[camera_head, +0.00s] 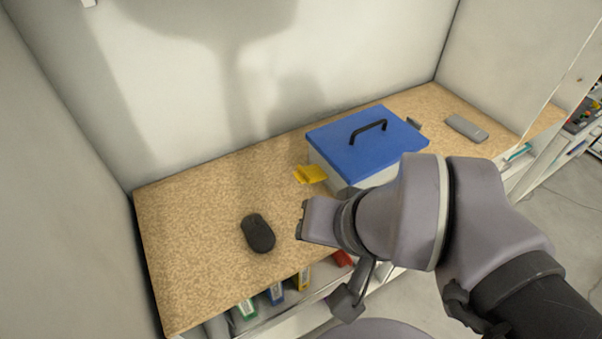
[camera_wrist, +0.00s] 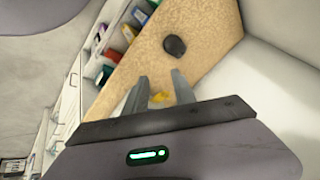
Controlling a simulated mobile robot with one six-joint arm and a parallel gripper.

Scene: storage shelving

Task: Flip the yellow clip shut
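The yellow clip (camera_head: 311,174) sticks outward from the left side of a white box with a blue lid (camera_head: 345,150). It looks swung out, not flat against the box wall. The lid lies on the box and has a black handle (camera_head: 369,131). My gripper (camera_head: 303,220) is in front of the clip, nearer the shelf's front edge, and apart from it. In the wrist view my gripper (camera_wrist: 160,82) has its two fingers spread with nothing held. Part of the yellow clip (camera_wrist: 159,97) shows beyond and between the fingers. My arm hides the box's front right part.
A black mouse (camera_head: 258,233) lies on the speckled shelf (camera_head: 190,220) left of my gripper. A grey device (camera_head: 466,127) lies right of the box. A wall stands behind. Colourful items (camera_head: 276,293) sit below the shelf's front edge. The shelf's left part is clear.

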